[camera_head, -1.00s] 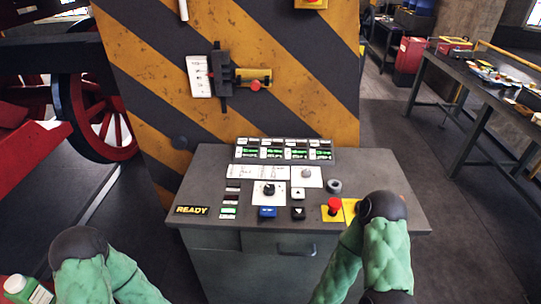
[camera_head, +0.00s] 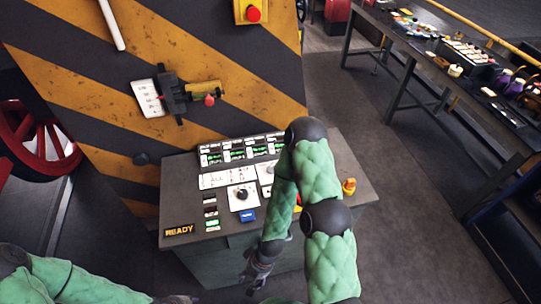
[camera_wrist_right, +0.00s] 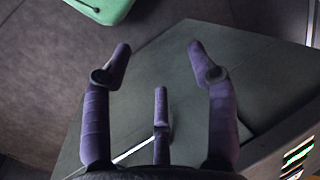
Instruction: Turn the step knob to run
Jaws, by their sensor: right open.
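A black knob (camera_head: 242,194) sits on a white plate on the sloping grey console (camera_head: 180,215); its label is too small to read. A second white plate (camera_head: 266,172) behind it is partly hidden by my right arm. My right gripper (camera_head: 257,270) hangs low in front of the console, below and apart from the black knob. In the right wrist view its fingers (camera_wrist_right: 160,65) are spread and empty over the console's grey-green body. My left arm lies at the bottom left; its gripper is barely visible at the lower edge.
A row of green-lit displays (camera_head: 240,150) runs along the console's back. A striped pillar (camera_head: 100,90) stands behind. A cluttered workbench (camera_head: 400,45) is at right.

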